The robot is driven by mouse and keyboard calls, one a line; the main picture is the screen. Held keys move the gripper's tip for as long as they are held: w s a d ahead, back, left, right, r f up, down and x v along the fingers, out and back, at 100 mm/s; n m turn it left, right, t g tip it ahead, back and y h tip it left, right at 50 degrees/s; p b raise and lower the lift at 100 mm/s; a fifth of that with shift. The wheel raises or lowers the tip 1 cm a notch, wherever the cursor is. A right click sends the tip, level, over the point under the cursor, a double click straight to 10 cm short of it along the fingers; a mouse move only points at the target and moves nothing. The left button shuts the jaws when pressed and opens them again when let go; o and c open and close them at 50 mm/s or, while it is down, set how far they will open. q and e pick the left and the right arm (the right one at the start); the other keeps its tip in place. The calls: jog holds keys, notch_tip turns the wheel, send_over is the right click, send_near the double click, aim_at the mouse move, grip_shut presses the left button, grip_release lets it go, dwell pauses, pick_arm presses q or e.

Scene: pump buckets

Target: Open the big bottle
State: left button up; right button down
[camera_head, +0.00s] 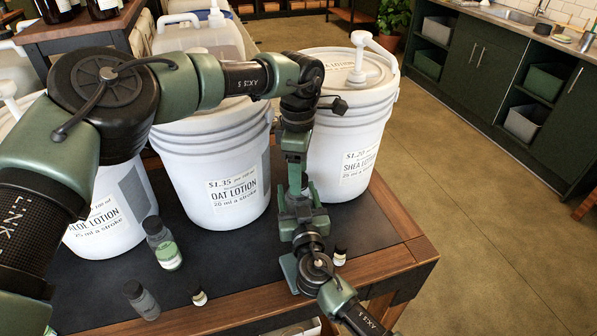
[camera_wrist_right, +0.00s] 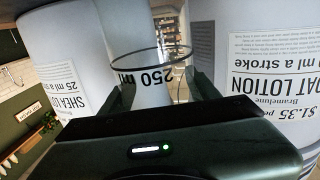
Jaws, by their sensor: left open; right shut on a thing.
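The big bottle is a clear cylinder with a dark ring and a "250 ml" mark. It stands between the fingers of my right gripper (camera_wrist_right: 160,90) in the right wrist view (camera_wrist_right: 148,94), which is upside down. My right gripper is shut on it. In the head view, my arms hide most of the bottle, and its cap cannot be made out clearly. My left gripper (camera_head: 295,172) points down just above my right gripper (camera_head: 301,212) there. It is open, with its fingertips partly hidden. Whether it touches the bottle I cannot tell.
The oat lotion bucket (camera_head: 215,165) and shea lotion bucket (camera_head: 350,120) stand close behind my grippers. The aloe lotion bucket (camera_head: 110,215) is left.

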pick_arm(q)
jog(key=shift+r, duration=2.25)
pick_arm(e)
jog(key=shift+c, duration=1.5)
grip_release()
